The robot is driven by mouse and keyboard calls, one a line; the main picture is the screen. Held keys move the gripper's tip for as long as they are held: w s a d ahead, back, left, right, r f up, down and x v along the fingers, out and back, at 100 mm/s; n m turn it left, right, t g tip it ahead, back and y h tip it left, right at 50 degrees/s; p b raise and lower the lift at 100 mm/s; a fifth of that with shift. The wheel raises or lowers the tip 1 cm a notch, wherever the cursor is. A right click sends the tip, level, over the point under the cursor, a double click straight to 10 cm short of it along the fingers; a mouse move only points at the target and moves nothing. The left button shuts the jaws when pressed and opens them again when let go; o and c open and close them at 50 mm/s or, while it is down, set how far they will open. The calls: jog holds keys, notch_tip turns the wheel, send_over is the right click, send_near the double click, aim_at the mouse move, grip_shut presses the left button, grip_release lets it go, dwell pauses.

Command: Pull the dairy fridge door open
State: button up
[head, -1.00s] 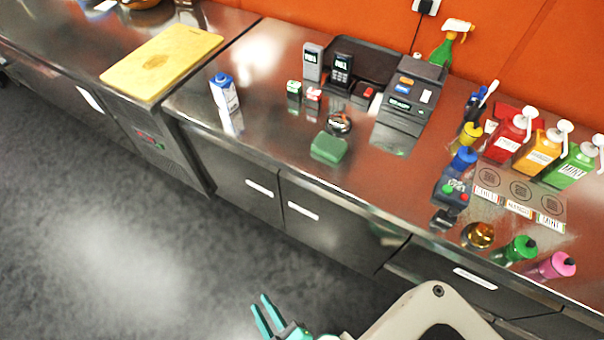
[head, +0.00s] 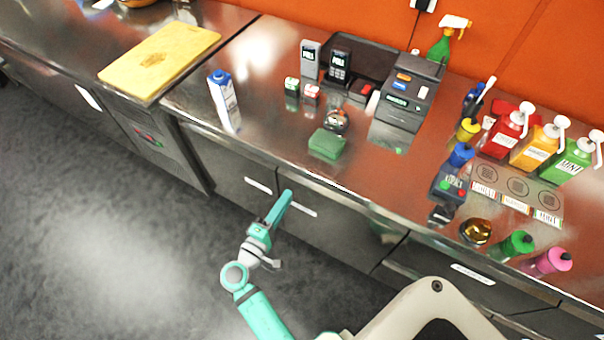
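Dark grey doors line the counter front; no readable label tells which is the dairy fridge. A left door (head: 222,165) has a white handle (head: 258,186) near its upper right. A right door (head: 325,232) has a white handle (head: 302,207) near its upper left. My gripper (head: 285,196) is teal, with its fingertips between these two handles in the picture, close to the door fronts. Its fingers are seen edge-on and overlap, so their gap is hidden. I cannot tell whether it touches either handle. Both doors look shut.
A panel with a small display (head: 150,135) sits left of the doors. The steel counter (head: 270,120) above carries a milk carton (head: 224,100), a green sponge-like block (head: 327,144), a till (head: 405,98) and sauce bottles. The grey floor (head: 110,240) at left is clear.

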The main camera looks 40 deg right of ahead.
jog(key=x, duration=1.1)
jog(key=shift+r, duration=0.35)
grip_shut()
